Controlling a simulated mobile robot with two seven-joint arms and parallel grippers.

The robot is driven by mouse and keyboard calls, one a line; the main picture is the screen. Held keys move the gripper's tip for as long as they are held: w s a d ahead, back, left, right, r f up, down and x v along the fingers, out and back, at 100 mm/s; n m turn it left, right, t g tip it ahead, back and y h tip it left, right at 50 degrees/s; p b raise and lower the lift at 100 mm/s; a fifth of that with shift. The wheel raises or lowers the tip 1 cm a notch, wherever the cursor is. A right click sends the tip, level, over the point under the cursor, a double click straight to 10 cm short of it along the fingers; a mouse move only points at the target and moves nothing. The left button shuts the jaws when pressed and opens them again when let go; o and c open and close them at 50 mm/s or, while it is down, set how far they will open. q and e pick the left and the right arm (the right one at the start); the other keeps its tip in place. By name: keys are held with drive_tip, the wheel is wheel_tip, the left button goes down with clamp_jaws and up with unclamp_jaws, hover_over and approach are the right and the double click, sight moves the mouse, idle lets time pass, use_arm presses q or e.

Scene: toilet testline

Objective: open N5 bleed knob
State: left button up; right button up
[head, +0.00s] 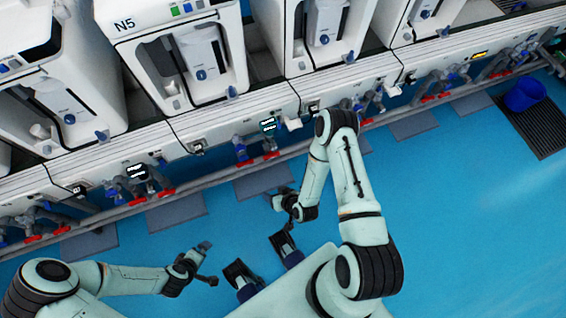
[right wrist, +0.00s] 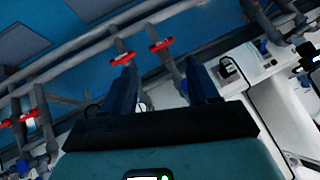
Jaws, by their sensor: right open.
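The white unit marked N5 (head: 125,25) stands at the top left of the head view. Below its front panel are a blue knob (head: 240,150) and a red handle (head: 271,155) on the pipework; I cannot tell which part is the N5 bleed knob. My right gripper (head: 281,201) is in front of the pipes. In the right wrist view its two dark blue fingers (right wrist: 158,82) are apart and empty, with red handles (right wrist: 162,45) beyond them. My left gripper (head: 206,263) is low over the floor, fingers spread, away from the pipes.
A row of white units runs along the panel, with more valves (head: 140,180) to the left. Grey mats (head: 175,211) lie on the blue floor under the pipes. A blue bucket (head: 525,95) stands at the far right. The floor (head: 450,200) at the right is clear.

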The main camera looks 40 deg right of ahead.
use_arm(q)
wheel_tip(320, 180, up, 6)
drive_tip(key=w+p, duration=0.1)
drive_tip(key=p, duration=0.3)
drive_tip(key=shift+w+p, duration=0.35)
drive_tip(key=shift+p, duration=0.05)
use_arm(e)
drive_tip(key=s+a+r+g+y, duration=0.1)
drive_tip(key=s+a+r+g, duration=0.2)
drive_tip(key=s+r+g, duration=0.3)
drive_tip(key=s, duration=0.4)
drive_tip(key=shift+a+r+g+y, duration=0.35)
drive_tip(key=shift+r+g+y, duration=0.05)
use_arm(q)
drive_tip(key=shift+s, duration=0.1)
use_arm(e)
drive_tip(key=shift+s, duration=0.15)
